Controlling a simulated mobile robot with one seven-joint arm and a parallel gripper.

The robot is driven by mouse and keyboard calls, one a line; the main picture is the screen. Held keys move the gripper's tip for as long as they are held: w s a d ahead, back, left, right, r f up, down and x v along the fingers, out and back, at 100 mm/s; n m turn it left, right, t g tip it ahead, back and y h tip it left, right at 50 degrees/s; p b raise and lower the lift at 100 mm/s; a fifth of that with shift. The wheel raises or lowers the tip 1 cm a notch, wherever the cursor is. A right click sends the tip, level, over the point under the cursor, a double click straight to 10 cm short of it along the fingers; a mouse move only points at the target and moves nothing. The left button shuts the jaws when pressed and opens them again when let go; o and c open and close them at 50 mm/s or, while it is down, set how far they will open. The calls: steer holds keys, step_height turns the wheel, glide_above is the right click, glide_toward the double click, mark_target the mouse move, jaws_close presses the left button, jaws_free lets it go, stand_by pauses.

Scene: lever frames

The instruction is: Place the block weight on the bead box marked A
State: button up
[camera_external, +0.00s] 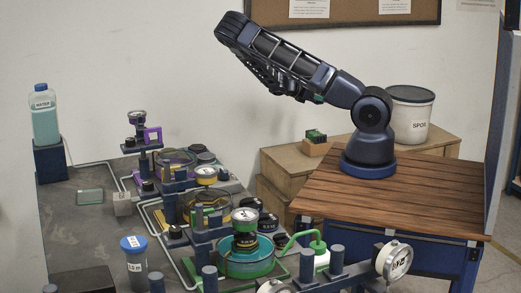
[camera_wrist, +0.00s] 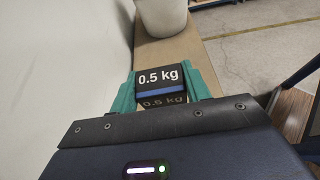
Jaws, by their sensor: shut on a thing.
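The block weight (camera_wrist: 160,80), dark with a blue stripe and marked 0.5 kg, sits between the two teal fingers of my gripper (camera_wrist: 165,90) in the wrist view. The gripper is shut on it, with the label facing the camera. In the external view my arm is folded up and to the left over the wooden ledge. A small teal bit of the gripper (camera_external: 318,98) shows below the forearm; the block cannot be made out there. I cannot make out a bead box marked A in either view.
A white bucket (camera_external: 410,115) stands on the wooden ledge (camera_external: 285,165) beside my base. The grey bench (camera_external: 85,235) carries round dishes (camera_external: 245,265), gauges and a water bottle (camera_external: 44,118).

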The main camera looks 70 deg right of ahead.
mark_target(316, 133)
step_height(316, 133, down, 14)
steer(key=shift+r, duration=0.25)
stand_by(0.4)
steer(key=o, duration=1.3)
steer(key=shift+f, duration=0.15)
steer(key=shift+o, duration=0.2)
